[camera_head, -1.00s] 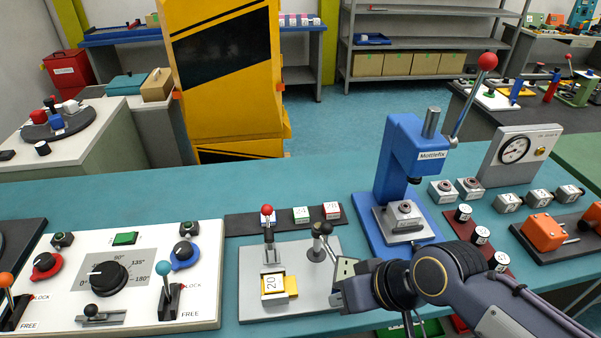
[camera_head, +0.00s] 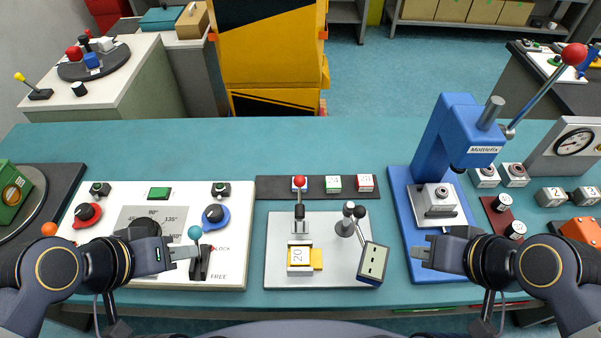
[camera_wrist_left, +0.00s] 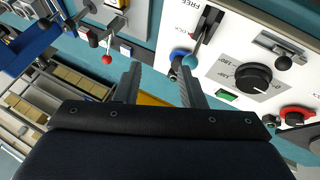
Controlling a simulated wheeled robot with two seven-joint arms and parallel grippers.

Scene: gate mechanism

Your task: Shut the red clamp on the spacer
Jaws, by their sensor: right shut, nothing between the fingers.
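The red clamp (camera_head: 300,205) has a red ball on its lever, which stands up behind the spacer on a grey plate (camera_head: 282,278). The spacer (camera_head: 298,257), a white block marked 20 with yellow at its side, sits in front of the clamp's base. The red ball (camera_wrist_left: 107,59) also shows in the left wrist view. My left gripper (camera_head: 196,253) is over the white control panel, left of the clamp, near the teal-knobbed lever. Its fingers are apart and empty in the left wrist view (camera_wrist_left: 160,85). My right gripper (camera_head: 420,253) is shut and empty, right of the plate.
A black-knobbed post (camera_head: 347,222) and a tilted slotted piece (camera_head: 373,262) stand at the plate's right. The teal lever (camera_head: 196,240) rises from the panel (camera_head: 237,265). A blue press (camera_head: 455,135) stands at right. A dark strip (camera_head: 268,187) with labelled blocks lies behind.

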